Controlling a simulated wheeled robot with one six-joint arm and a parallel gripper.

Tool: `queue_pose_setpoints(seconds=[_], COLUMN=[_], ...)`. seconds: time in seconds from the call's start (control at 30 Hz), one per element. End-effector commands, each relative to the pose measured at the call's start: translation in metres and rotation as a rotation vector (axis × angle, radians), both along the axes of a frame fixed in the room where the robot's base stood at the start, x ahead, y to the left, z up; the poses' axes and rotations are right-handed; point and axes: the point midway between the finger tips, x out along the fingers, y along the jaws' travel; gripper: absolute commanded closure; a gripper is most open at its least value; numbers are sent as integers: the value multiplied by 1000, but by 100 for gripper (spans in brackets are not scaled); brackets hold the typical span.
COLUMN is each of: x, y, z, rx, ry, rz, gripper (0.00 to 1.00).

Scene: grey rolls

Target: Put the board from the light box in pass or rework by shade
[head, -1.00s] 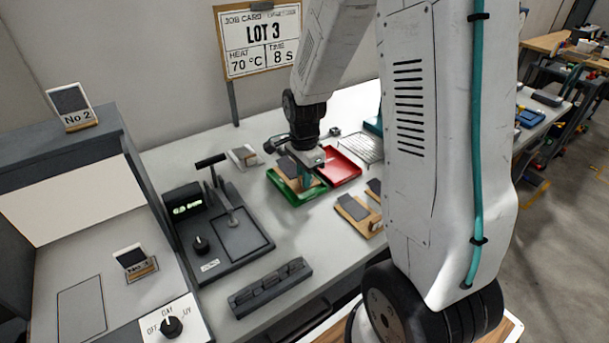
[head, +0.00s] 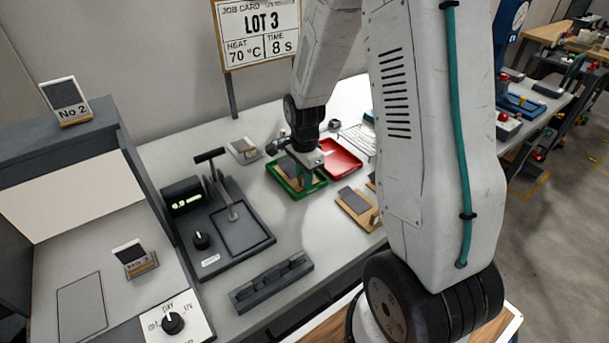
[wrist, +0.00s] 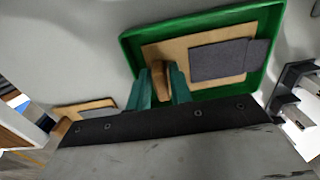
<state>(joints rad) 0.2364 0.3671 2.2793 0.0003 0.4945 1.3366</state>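The board, a wooden plate with grey swatches, lies in the green tray (head: 299,198). In the wrist view the tan board (wrist: 165,50) and its dark grey swatch (wrist: 217,60) sit inside the green rim (wrist: 200,23). My gripper (head: 305,178) is low over the green tray. In the wrist view its teal fingers (wrist: 163,90) stand either side of the board's wooden grip; whether they press on it I cannot tell. The red tray (head: 342,160) is behind and to the right, and looks empty. The light box (head: 75,195) is at the left, with no board on its floor.
Grey sample cards stand on the light box, No 2 (head: 65,100) on top and another (head: 133,257) inside. A dark press (head: 215,225) and slotted block (head: 270,283) are on the bench. Another board (head: 357,208) lies right of the green tray. A job card (head: 258,35) stands behind.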

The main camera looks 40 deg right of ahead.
Motion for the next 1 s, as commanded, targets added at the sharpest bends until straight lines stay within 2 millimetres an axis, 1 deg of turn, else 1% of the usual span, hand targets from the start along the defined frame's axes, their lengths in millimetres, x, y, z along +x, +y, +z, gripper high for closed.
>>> queue_pose_setpoints(seconds=[0.2,0.33,0.47,0.7,0.8,1.0], x=[0,1,1,1,1,-1], y=[-1,-1,-1,-1,-1,0], z=[1,12,37,89,105,124], rx=[0,-1,-2,-1,-1,-1], ry=[-1,-2,-6,-5,-4,-2], rz=[-1,-1,-1,-1,-1,8], gripper=[79,79,79,79,79,79])
